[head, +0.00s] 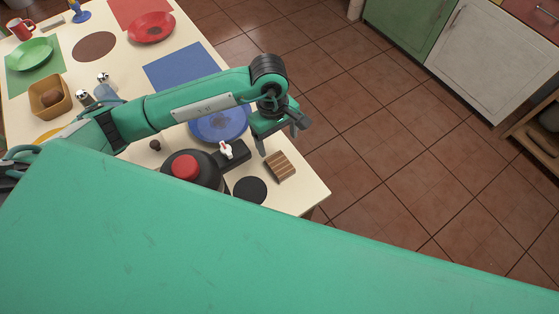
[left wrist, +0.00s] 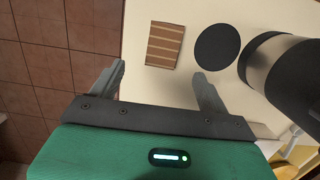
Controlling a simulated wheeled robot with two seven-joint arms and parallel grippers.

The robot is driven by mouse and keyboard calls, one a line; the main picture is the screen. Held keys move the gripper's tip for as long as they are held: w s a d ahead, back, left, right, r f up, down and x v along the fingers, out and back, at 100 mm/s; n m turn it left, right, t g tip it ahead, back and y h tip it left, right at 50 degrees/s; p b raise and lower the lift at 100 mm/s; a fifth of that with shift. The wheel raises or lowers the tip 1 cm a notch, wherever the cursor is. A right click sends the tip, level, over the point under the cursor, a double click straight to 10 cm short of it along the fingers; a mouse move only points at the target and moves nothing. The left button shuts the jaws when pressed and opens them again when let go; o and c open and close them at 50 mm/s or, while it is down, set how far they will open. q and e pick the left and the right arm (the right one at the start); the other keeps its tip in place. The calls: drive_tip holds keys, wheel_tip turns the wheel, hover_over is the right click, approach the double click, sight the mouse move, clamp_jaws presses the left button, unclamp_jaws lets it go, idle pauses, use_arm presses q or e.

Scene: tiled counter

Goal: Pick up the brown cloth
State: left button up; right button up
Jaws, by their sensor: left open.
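The brown cloth (head: 280,167), a small rectangle with lighter stripes, lies flat on the cream table near its right corner. It also shows in the left wrist view (left wrist: 165,46), beyond my fingers and roughly between their lines. My left gripper (head: 282,136) is open and empty, with its fingers apart. It is above the table edge, on the far side of the cloth in the head view, and does not touch it. The left wrist view shows both fingers (left wrist: 159,72) spread with nothing between them. My right gripper is not in view.
A black disc (head: 250,190) lies beside the cloth. A black dispenser with a red cap (head: 186,168) and a spigot (head: 226,149) stands to the left. A blue plate (head: 219,124) sits behind. The table edge is close on the right, with tiled floor (head: 390,170) beyond.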

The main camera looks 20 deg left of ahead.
use_arm(q)
hover_over(279, 164)
drive_tip(key=w, duration=0.1)
wheel_tip(279, 164, down, 4)
drive_tip(key=shift+w+a+f+p, duration=0.15)
drive_tip(key=shift+f+p, duration=0.1)
drive_tip(key=shift+p, duration=0.05)
drive_tip(key=f+p, duration=0.1)
drive_tip(key=f, duration=0.1)
drive_tip(key=s+f+p, duration=0.1)
drive_tip(key=f, duration=0.1)
drive_tip(key=shift+s+f, duration=0.15)
drive_tip(key=shift+f, duration=0.4)
drive_tip(key=c, duration=1.1)
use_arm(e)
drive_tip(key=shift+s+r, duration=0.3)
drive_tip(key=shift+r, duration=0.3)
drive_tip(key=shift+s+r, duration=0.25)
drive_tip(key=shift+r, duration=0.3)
